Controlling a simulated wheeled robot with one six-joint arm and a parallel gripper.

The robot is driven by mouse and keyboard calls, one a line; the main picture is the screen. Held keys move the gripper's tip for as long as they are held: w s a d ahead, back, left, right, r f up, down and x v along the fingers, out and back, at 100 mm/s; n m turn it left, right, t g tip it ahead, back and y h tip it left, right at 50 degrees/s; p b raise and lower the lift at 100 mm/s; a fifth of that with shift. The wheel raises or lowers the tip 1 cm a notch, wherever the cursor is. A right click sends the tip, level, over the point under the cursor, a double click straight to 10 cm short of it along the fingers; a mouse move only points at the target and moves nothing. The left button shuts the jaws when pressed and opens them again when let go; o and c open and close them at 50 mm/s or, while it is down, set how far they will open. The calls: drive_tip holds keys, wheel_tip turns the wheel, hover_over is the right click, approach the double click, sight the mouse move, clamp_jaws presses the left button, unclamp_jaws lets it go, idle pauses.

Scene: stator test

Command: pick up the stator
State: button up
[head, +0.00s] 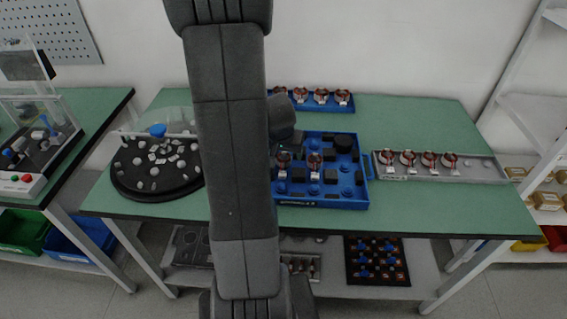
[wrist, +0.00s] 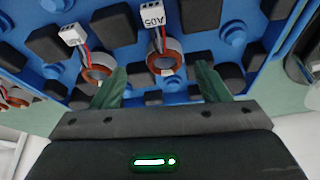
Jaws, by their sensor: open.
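Two stators show in the blue tray (head: 352,203) in the head view: a left stator (head: 283,161) and a right stator (head: 315,161). They are copper-coloured rings with red and dark wires and white connectors. In the wrist view, one ring stator (wrist: 165,62) with a connector marked "A05" lies just ahead of and between the fingers of my gripper (wrist: 160,85). A second stator (wrist: 97,68) is just left of the left finger. My gripper is open and empty. In the head view my arm hides the gripper and the tray's left part.
Black blocks and blue pegs fill the tray around the stators. A grey tray (head: 487,170) with several stators stands on the right, and a blue tray (head: 320,106) with several more stands at the back. A black round plate (head: 150,190) with small parts is on the left.

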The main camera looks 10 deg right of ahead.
sight(283, 157)
drive_tip(key=x, duration=0.3)
drive_tip(key=b+x, duration=0.1)
drive_tip(key=shift+w+a+f, duration=0.15)
drive_tip(key=shift+a+f, duration=0.1)
drive_tip(key=shift+f, duration=0.05)
drive_tip(key=shift+r, duration=0.1)
drive_tip(key=c, duration=1.1)
